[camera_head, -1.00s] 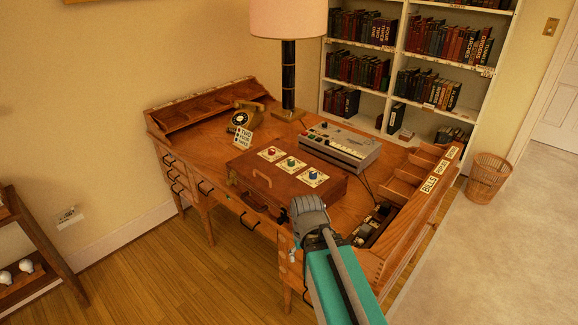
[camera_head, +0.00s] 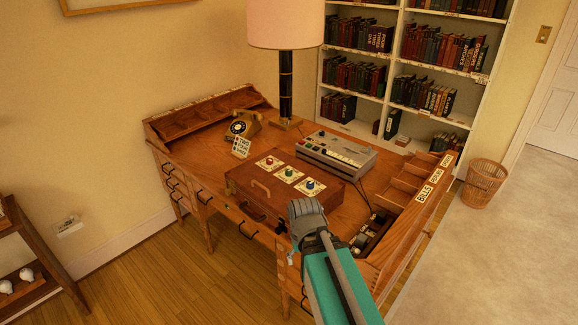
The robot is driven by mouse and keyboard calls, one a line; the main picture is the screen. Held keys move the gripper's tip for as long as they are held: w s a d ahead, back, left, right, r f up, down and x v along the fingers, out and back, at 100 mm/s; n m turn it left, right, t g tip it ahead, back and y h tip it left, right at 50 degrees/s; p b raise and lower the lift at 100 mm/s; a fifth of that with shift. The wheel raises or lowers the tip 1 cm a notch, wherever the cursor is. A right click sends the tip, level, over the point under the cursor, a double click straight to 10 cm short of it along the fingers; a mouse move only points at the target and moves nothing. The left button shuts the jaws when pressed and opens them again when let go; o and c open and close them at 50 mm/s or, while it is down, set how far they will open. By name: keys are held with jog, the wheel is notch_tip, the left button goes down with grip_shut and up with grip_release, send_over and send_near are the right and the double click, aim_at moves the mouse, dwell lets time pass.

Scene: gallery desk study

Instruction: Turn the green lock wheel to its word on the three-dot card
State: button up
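The green lock wheel (camera_head: 289,171) is the middle of three wheels on top of the brown case (camera_head: 250,184), which lies on the desk. It sits on a pale plate between the red wheel (camera_head: 269,161) and the blue wheel (camera_head: 310,184). The plate's lettering is too small to read. A white card (camera_head: 241,148) with words and dots stands by the telephone; its top word looks like "TWO", but the dots are too small to count. My gripper (camera_head: 304,208) is in front of the case's right end, apart from the green wheel. Its fingers are too unclear to tell open from shut.
A grey keyed machine (camera_head: 334,155) lies behind the case, and a lamp (camera_head: 286,85) stands at the back. A telephone (camera_head: 243,124) is at the left. Labelled compartments (camera_head: 425,190) line the desk's right side. Bare desk top shows left of the case.

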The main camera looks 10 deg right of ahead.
notch_tip(320, 180, up, 13)
jog(key=p, duration=1.2)
jog(key=shift+r, duration=0.15)
jog(key=c, duration=0.3)
jog(key=shift+c, duration=0.2)
